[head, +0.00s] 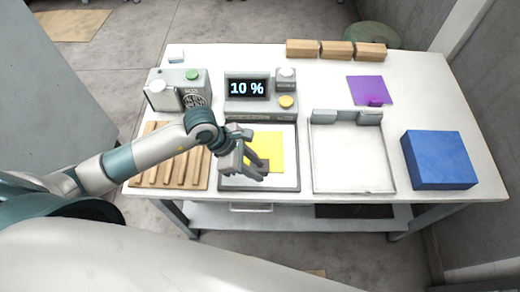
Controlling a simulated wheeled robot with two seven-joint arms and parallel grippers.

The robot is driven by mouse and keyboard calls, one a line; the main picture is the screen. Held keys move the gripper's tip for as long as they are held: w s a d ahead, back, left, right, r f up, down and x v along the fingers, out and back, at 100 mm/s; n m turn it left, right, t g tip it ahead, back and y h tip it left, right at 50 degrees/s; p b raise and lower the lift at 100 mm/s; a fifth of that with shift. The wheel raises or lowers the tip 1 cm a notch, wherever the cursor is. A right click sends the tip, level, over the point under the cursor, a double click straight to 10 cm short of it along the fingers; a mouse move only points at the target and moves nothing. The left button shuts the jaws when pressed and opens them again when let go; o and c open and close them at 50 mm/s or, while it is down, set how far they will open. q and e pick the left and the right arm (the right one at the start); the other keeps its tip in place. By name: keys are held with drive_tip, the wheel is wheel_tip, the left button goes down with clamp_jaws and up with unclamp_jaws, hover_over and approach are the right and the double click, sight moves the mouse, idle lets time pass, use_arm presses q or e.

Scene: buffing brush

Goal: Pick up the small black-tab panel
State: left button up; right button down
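A yellow square panel (272,146) lies in the grey-rimmed tray of the weighing machine (296,168), at the table's front middle. My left gripper (264,170) is over the panel's lower left part, its two dark fingers apart with a gap between them. I cannot tell whether the fingertips touch the panel. No black tab is clear to see; the gripper hides part of the panel. A purple panel (366,88) with a small purple block on its edge lies at the back right. My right gripper is out of view.
A display reading "10 %" (247,88) stands behind the yellow panel. A slatted wooden rack (150,180) is on the left, an empty white tray (352,160) and a blue block (438,160) on the right. Wooden blocks (336,50) line the back edge.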

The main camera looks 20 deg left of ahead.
use_arm(q)
drive_tip(key=shift+f, duration=0.15)
drive_tip(key=shift+c, duration=0.3)
clamp_jaws()
drive_tip(key=shift+r, duration=0.2)
